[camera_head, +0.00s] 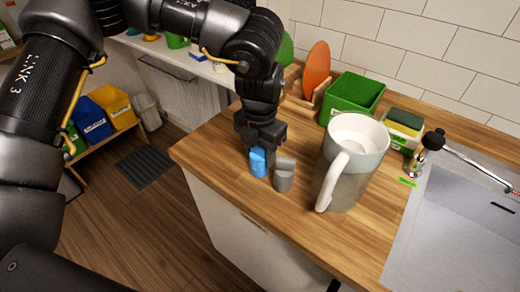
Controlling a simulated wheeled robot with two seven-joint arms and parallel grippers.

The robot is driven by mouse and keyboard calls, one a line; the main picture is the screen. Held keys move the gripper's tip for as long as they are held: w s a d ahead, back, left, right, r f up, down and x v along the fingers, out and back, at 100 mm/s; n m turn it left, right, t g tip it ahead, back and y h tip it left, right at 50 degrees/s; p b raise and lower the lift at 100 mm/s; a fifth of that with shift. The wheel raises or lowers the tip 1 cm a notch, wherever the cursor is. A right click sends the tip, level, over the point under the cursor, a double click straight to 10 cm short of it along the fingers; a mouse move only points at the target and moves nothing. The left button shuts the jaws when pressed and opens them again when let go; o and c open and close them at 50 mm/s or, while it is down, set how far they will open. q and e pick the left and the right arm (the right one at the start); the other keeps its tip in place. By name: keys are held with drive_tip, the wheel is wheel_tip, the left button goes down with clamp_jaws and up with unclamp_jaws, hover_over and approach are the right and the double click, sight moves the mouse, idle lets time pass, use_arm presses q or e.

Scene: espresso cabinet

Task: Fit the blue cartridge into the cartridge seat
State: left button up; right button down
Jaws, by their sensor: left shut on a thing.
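My left gripper (262,143) reaches down over the wooden counter and is shut on the blue cartridge (258,163). The cartridge hangs upright below the fingers, near the counter's front left part. I cannot tell whether its lower end touches the counter. A small grey piece (283,182) with a raised back stands just to the right of the cartridge. It may be the cartridge seat, but its inside is hard to make out. The cartridge is beside it, not in it. My right gripper is not in view.
A large white and grey mug (345,190) stands close to the right of the grey piece. Behind are a green bin (353,97), an orange disc (316,68) in a wooden rack and a sponge holder (403,128). A sink (460,215) lies at right. The front counter is clear.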

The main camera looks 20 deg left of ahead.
use_arm(q)
drive_tip(key=shift+s, duration=0.1)
drive_tip(key=o, duration=1)
drive_tip(key=shift+f, duration=0.1)
